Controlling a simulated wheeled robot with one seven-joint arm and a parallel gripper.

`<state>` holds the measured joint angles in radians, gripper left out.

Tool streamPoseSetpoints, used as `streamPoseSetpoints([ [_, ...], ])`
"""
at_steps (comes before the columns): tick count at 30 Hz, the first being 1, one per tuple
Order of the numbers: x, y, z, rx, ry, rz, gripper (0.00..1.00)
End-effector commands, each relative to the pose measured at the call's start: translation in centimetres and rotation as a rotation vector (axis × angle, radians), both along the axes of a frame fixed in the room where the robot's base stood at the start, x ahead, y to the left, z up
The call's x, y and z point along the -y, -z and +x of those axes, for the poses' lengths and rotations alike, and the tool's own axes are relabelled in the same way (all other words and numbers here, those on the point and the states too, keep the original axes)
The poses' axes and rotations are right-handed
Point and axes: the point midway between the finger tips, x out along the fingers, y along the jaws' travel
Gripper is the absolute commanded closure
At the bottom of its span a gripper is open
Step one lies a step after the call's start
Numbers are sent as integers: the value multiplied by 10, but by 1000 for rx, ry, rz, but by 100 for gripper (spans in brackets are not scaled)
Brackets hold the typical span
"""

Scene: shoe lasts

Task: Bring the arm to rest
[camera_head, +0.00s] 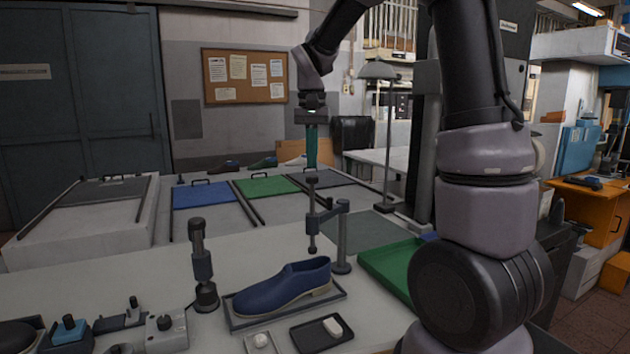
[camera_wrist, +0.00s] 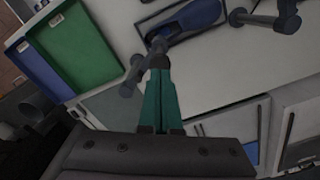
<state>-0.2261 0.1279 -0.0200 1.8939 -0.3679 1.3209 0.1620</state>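My gripper (camera_head: 311,164) hangs fingers-down at the upper middle of the head view, high over the work tables. Its two teal fingers lie together, and nothing shows between them. In the wrist view the fingers (camera_wrist: 160,75) converge to a narrow tip in front of a dark grey post fixture (camera_wrist: 132,82). A blue shoe (camera_head: 285,286) lies on a dark-rimmed tray on the near table, well below and nearer than my gripper. The shoe also shows at the top of the wrist view (camera_wrist: 192,18).
A dark fixture with a side arm (camera_head: 342,235) and a dark upright tool (camera_head: 203,265) stand beside the shoe. A green tray (camera_head: 388,262) lies to the right. Blue (camera_head: 202,194) and green (camera_head: 266,186) panels lie behind. A lamp (camera_head: 380,72) stands right of my gripper.

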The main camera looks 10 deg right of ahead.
Motion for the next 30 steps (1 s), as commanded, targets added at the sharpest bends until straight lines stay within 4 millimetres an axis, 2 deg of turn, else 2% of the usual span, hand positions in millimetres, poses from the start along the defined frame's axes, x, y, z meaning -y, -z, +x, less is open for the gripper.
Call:
streamPoseSetpoints([
  [5,1,-2,-2,4,0,3,100],
  [10,10,-20,-21,60,2,33,100],
  [15,26,-46,-61,171,6,88,100],
  [21,41,-66,-111,315,11,138,100],
  [30,54,-72,-178,524,24,181,100],
])
